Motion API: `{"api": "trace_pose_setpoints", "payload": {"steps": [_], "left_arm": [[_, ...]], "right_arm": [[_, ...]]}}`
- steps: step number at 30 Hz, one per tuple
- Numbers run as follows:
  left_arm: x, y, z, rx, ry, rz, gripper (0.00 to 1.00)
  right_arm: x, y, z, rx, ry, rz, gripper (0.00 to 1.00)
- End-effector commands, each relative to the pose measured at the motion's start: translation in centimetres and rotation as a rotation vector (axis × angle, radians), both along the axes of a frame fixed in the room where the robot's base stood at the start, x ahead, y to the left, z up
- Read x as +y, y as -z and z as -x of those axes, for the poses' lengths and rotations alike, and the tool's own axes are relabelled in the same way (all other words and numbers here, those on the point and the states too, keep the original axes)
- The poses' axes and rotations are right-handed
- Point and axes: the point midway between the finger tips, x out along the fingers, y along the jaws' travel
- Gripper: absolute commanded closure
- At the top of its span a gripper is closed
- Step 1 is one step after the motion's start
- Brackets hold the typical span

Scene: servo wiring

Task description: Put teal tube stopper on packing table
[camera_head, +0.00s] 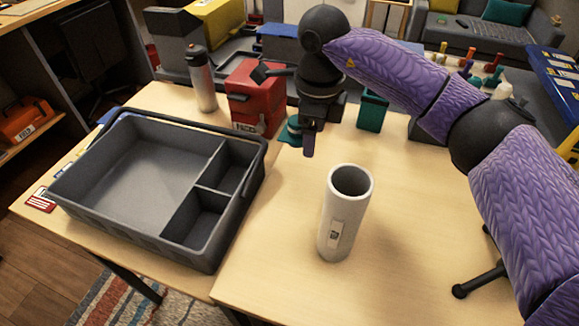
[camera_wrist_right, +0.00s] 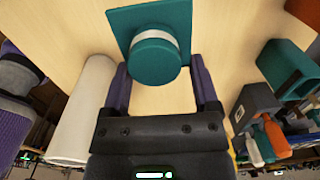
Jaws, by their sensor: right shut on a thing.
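The teal tube stopper (camera_wrist_right: 155,60) has a square plate, a round plug and a pale ring. In the right wrist view it sits between the fingertips of my right gripper (camera_wrist_right: 160,80), which is shut on it. In the head view my right gripper (camera_head: 308,143) is behind the white tube, and part of the stopper (camera_head: 291,133) shows at its left, partly hidden. I cannot tell whether the stopper touches the packing table (camera_head: 430,220). The white tube (camera_head: 341,225) stands upright and open-topped on the table, and also shows in the wrist view (camera_wrist_right: 85,108). My left gripper is out of view.
A grey divided tray (camera_head: 140,165) with empty compartments fills the left of the table. A red box (camera_head: 250,95), a flask (camera_head: 200,78) and a teal holder (camera_head: 372,112) stand towards the back.

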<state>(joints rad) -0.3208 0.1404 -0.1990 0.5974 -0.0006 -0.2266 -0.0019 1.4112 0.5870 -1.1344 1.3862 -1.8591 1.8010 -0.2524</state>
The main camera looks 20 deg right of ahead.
Motion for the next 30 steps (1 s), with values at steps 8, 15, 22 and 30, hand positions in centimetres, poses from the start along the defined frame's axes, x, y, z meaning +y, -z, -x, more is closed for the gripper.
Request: {"api": "trace_pose_setpoints", "payload": {"steps": [8,15,22,30], "left_arm": [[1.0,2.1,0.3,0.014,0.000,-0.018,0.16],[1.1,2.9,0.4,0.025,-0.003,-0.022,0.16],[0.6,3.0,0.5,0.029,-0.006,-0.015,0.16],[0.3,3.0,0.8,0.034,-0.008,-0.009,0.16]], "right_arm": [[0.0,6.8,0.1,0.006,-0.002,0.001,0.87],[0.1,9.7,0.0,0.001,-0.003,0.000,0.87],[0.1,9.8,0.0,0.001,-0.004,0.000,0.87],[0.1,9.8,0.0,0.001,-0.004,0.000,0.00]]}}
